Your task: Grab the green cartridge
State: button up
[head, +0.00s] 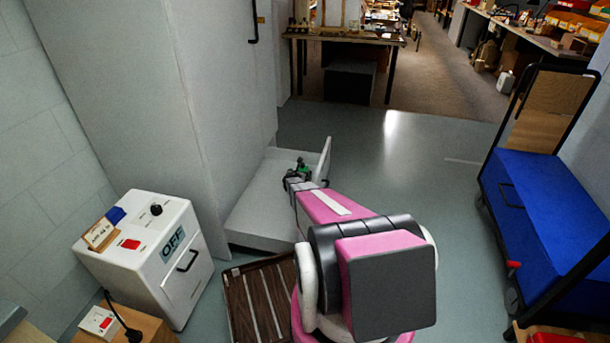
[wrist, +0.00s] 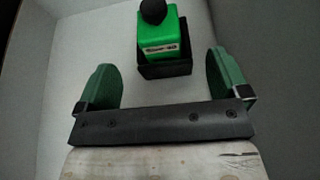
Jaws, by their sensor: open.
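The green cartridge (wrist: 163,32) has a black knob on top and a pale printed label. It sits in a black holder (wrist: 165,72) in the wrist view. My gripper (wrist: 162,78) is open, with one green finger to each side of the holder and the cartridge ahead between them, apart from both fingers. In the head view, my gripper (head: 299,178) is over a pulled-out grey drawer (head: 262,207). Small green parts show there, but I cannot tell cartridge from fingers.
The drawer's raised front (head: 325,160) stands close to the right of my gripper. The tall grey cabinet (head: 215,110) rises to the left. A white box marked OFF (head: 160,250) and a brown slatted tray (head: 258,300) are nearby. A blue cart (head: 545,210) stands right.

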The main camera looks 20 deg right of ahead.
aim_at(302, 170)
jog(key=x, duration=0.5)
jog(key=shift+w+d+f, duration=0.1)
jog(key=shift+d, duration=0.1)
jog(key=shift+a+x, duration=0.15)
jog(key=shift+x, duration=1.15)
jog(key=shift+a+x, duration=0.1)
jog(key=shift+x, duration=1.2)
jog(key=shift+w, duration=0.1)
jog(key=c, duration=1.2)
